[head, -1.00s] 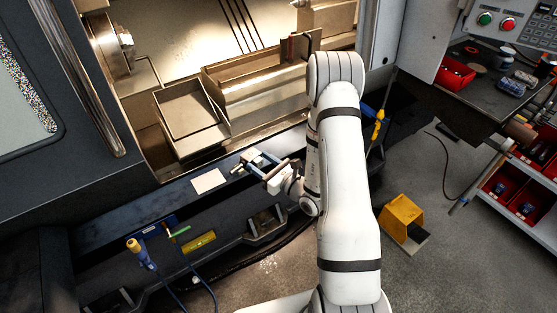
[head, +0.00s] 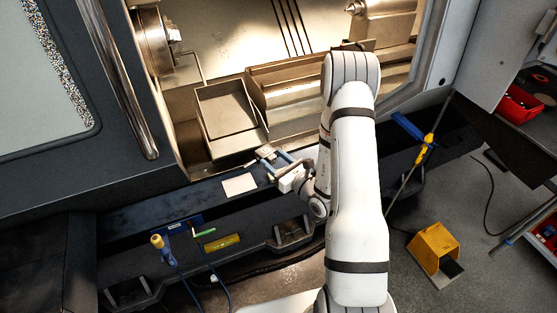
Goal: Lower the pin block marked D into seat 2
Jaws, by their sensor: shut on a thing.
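My gripper (head: 273,160) is in front of the machine opening, above the dark front ledge and just right of a pale flat plate. Its two blue-grey fingers reach to the upper left and are shut on a small metallic piece (head: 265,152) at their tips. The piece is too small here to read a letter or see pins, so I cannot tell from its look that it is block D. I cannot make out a numbered seat 2. I cannot tell whether the piece touches anything below it.
The pale plate (head: 240,185) lies on the ledge. Behind are an open metal tray (head: 228,110) and the chuck (head: 152,42). A yellow-handled tool (head: 158,242) hangs at the front left. A yellow pedal (head: 436,248) stands on the floor at right.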

